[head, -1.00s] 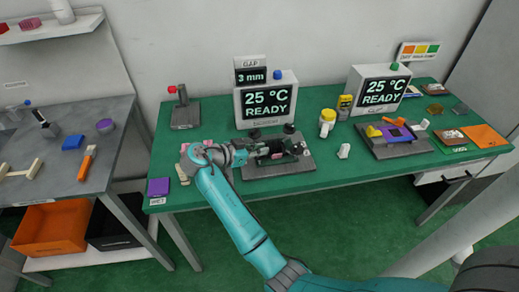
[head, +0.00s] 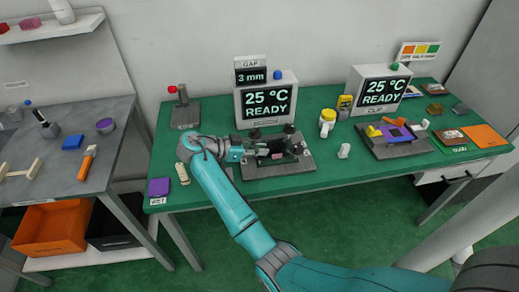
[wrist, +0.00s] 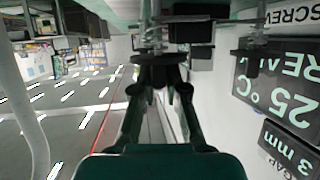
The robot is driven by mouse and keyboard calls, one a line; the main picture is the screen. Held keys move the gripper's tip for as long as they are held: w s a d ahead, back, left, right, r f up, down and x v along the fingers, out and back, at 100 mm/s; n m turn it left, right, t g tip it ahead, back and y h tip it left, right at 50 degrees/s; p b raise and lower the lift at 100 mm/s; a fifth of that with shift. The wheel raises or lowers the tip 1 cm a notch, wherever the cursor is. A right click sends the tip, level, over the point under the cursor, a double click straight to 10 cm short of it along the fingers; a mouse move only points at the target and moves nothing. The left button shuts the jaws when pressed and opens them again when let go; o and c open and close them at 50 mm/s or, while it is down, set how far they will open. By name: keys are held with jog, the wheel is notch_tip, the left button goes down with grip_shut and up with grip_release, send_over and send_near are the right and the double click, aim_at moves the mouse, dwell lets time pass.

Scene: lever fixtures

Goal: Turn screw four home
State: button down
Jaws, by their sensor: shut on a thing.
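The screw fixture (head: 270,171) is a grey plate with dark clamps and black screw knobs, on the green table in front of the left "25 °C READY" display. My gripper (head: 256,152) reaches in from the left, low over the plate. In the wrist view my gripper (wrist: 159,88) has its fingers closed in on a dark round-headed screw knob (wrist: 158,62). Another dark knob (head: 289,128) stands at the back of the fixture. I cannot read screw numbers, and my gripper and arm hide part of the fixture.
The display box (head: 266,103) with the "3 mm" gap sign stands close behind the fixture. A red-topped lever stand (head: 184,108) is at the back left. A yellow-and-white bottle (head: 327,122) and a small white piece (head: 344,151) stand to the right. The table's front edge is clear.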

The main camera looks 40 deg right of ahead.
jog(key=c, duration=1.2)
grip_release()
jog(key=shift+n+t, duration=0.3)
